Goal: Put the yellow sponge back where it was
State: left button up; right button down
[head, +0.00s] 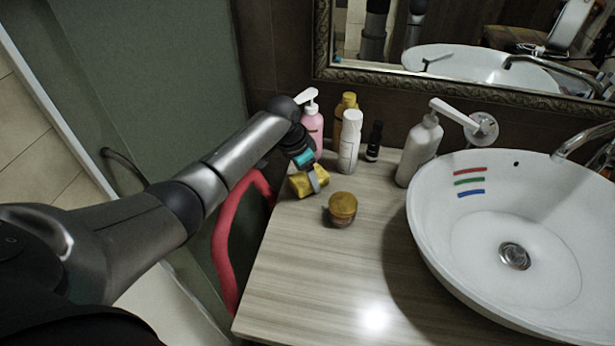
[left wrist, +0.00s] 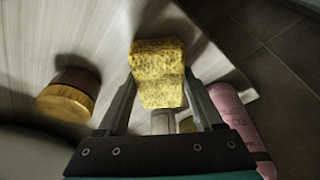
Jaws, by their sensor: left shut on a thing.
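The yellow sponge (head: 303,183) is near the left edge of the wooden counter (head: 300,262), in front of the bottles. My left gripper (head: 315,178) reaches down to it from the left and is shut on it. In the left wrist view the sponge (left wrist: 158,75) sits between the two fingers (left wrist: 160,100), with the counter top behind it. I cannot tell whether the sponge touches the counter. My right gripper is in neither view.
A gold-lidded jar (head: 342,208) stands right of the sponge. Behind are a pink pump bottle (head: 312,128), a yellow bottle (head: 347,103), a white bottle (head: 349,142), a small dark bottle (head: 374,142) and a grey-white dispenser (head: 419,150). The white basin (head: 560,230) fills the right. The front counter is clear.

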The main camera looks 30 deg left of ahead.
pick_arm(q)
jog(key=o, duration=1.4)
jog(key=shift+f, duration=0.1)
jog(key=shift+o, duration=0.2)
jog(key=p+v, duration=0.3)
jog(key=v, duration=0.9)
jog(key=shift+a, duration=0.1)
